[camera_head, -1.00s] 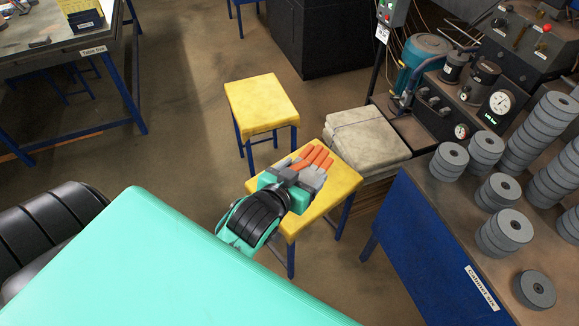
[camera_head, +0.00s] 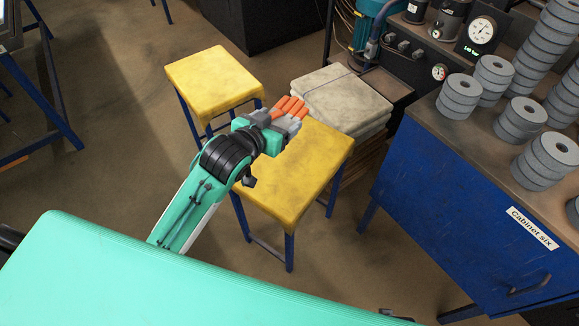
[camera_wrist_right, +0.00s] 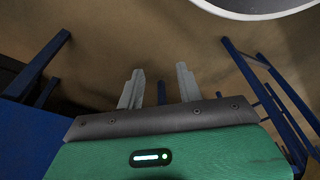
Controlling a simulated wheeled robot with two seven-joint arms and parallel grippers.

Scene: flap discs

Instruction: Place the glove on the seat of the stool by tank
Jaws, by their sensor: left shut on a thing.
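My left gripper (camera_head: 279,122) is shut on the glove (camera_head: 291,107), whose orange fingers stick out past the jaws. The rest of the glove is mostly hidden by the gripper. In the head view they appear over the back edge of the nearer yellow-seated stool (camera_head: 300,178); I cannot tell their height above it. A second yellow-seated stool (camera_head: 213,82) stands behind, to the left. Both seats look empty. In the right wrist view, my right gripper (camera_wrist_right: 160,88) has its fingers apart with nothing between them, above the floor.
A stack of folded grey cloths (camera_head: 342,97) stands behind the nearer stool. A teal cylindrical machine (camera_head: 375,22) and gauges are at the back. The blue cabinet (camera_head: 455,205), labelled Cabinet six, carries stacks of grey discs (camera_head: 520,120) at right.

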